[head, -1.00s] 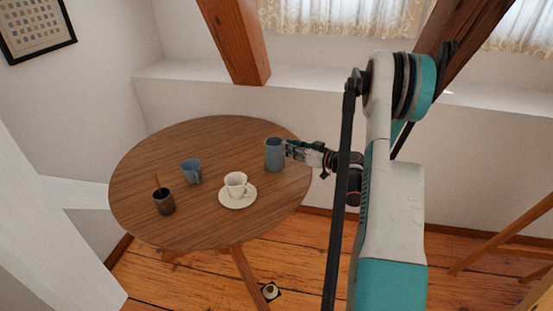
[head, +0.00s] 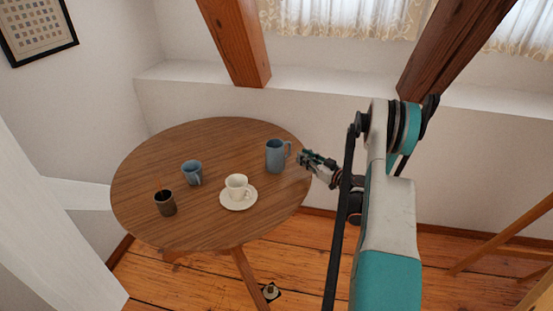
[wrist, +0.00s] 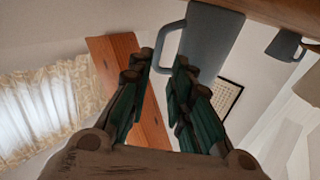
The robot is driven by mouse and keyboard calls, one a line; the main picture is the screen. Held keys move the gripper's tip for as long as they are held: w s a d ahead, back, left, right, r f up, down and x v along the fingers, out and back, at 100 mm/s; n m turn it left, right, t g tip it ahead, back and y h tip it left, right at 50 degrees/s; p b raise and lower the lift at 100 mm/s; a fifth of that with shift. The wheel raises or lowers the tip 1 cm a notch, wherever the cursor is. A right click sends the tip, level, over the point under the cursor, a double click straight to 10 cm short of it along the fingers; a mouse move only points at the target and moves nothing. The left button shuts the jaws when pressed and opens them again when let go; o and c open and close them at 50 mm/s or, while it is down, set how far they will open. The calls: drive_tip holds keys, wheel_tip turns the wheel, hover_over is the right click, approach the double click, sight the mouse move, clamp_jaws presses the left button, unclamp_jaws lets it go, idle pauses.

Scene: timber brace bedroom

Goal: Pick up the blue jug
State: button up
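The blue jug (head: 275,157) stands upright at the right edge of the round wooden table, its handle facing right toward my gripper. My gripper (head: 303,157) is just right of the handle, apart from it in the head view. In the wrist view the jug (wrist: 212,42) is ahead, and its handle (wrist: 168,48) shows beyond the gap between the fingertips. My gripper (wrist: 163,62) is open there, with nothing between its fingers.
The round table (head: 215,145) also holds a white cup (head: 237,187) on a saucer (head: 238,205), a smaller blue mug (head: 192,173) and a dark cup (head: 165,203). A slanted timber beam (head: 234,45) and low wall ledge (head: 330,93) stand behind.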

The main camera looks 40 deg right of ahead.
drive_tip(key=shift+w+a, duration=0.1)
drive_tip(key=shift+w, duration=0.8)
drive_tip(key=w+b, duration=0.1)
drive_tip(key=w, duration=0.2)
drive_tip(key=w+b, duration=0.1)
drive_tip(key=w, duration=0.1)
drive_tip(key=shift+a+f+b, duration=0.15)
drive_tip(key=shift+f+b, duration=0.2)
clamp_jaws()
drive_tip(key=shift+r, duration=0.1)
